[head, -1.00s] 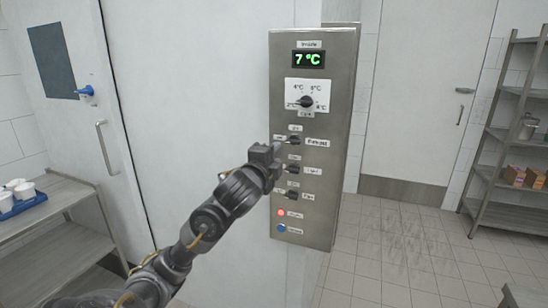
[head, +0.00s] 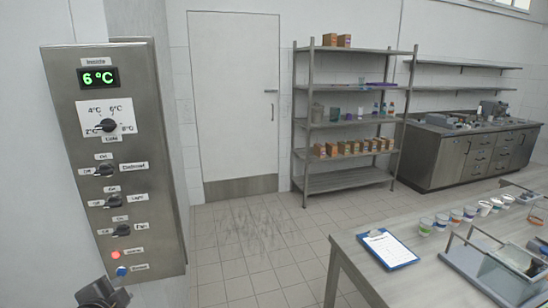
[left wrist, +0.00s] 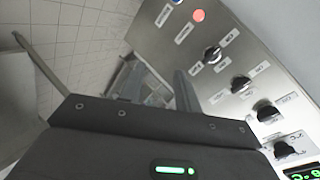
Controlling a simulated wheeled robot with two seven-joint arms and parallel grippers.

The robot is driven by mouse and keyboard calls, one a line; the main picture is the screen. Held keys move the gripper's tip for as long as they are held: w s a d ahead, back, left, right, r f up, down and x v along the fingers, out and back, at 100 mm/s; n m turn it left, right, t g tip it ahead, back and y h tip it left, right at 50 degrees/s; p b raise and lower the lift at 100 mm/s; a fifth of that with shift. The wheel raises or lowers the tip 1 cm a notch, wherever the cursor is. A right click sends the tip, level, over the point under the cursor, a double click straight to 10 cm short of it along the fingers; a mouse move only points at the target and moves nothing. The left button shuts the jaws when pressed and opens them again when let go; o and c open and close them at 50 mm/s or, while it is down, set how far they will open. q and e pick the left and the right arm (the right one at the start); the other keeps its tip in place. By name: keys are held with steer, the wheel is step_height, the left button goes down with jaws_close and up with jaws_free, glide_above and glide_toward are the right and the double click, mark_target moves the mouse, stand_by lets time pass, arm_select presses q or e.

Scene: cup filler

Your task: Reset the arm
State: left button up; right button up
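The steel control panel (head: 120,160) stands at the left of the head view, with a green display (head: 98,78) reading 6 °C. Below it are a temperature knob (head: 107,126), several smaller black knobs, a red button (head: 115,254) and a blue button (head: 121,271). Part of my left arm shows dark at the bottom left of the head view, below the panel. In the left wrist view, my left gripper (left wrist: 157,84) has its two fingers apart with nothing seen between them. The panel (left wrist: 225,50) is beside it, tilted in that picture. My right gripper is not in view.
A worktable (head: 350,245) with a clipboard (head: 387,248) and several small cups is at the right. A shelf rack (head: 345,184) with boxes and bottles stands behind, beside a closed door (head: 236,100). The tiled floor (head: 245,240) between is clear.

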arm_select(q)
steer(key=s+d+f+n+g+h, duration=0.2)
steer(key=s+d+f+n+g, duration=0.3)
steer(key=s+f, duration=0.75)
steer(key=s+d+f+n+g+h, duration=0.1)
steer(key=s+d+f+n+g, duration=0.3)
steer(key=s+d+f, duration=0.8)
steer(key=s+a+f+g, duration=0.1)
steer(key=s+a+f, duration=0.15)
steer(key=f, duration=0.95)
steer(key=s+a+f, duration=0.1)
steer(key=a+f, duration=0.2)
steer(key=f, duration=0.8)
steer(key=s+a+f+m+g, duration=0.1)
steer(key=s+a+f, duration=0.1)
steer(key=s+f, duration=1.4)
steer(key=shift+s+a+f, duration=0.2)
steer(key=shift+a+f, duration=0.05)
steer(key=shift+a, duration=0.15)
steer(key=shift+o, duration=0.4)
